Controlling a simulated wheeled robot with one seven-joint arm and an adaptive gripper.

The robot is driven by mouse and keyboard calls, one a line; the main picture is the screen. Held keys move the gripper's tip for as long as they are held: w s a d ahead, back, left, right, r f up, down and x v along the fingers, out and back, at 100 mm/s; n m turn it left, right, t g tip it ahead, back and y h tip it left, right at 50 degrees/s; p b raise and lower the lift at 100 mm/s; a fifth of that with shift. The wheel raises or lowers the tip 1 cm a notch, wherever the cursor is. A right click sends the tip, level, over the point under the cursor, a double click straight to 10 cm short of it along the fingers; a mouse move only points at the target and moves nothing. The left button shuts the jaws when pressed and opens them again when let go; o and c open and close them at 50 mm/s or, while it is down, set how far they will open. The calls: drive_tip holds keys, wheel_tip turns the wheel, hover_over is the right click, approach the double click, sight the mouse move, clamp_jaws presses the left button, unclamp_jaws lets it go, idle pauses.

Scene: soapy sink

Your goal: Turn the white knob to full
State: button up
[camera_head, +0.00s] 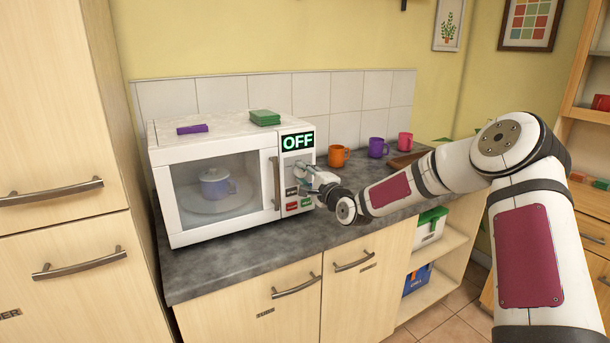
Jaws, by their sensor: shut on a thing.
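A white microwave (225,140) stands on the grey counter with its door shut. Small buttons, including a red one and a green one (306,203), show below the gripper. A pot (216,184) sits on the round plate inside, behind the door glass.
A purple item (192,129) and green items (265,117) lie on top of the microwave. Orange (339,156), purple (377,147) and pink (405,142) mugs stand to the right, with a brown tray (405,160). Tall cupboards (60,130) close in the left side.

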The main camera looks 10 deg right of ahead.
drive_tip(key=shift+m, duration=0.3)
idle(0.4)
drive_tip(key=o, duration=1.1)
drive_tip(key=shift+o, duration=0.2)
drive_tip(key=v, duration=1.2)
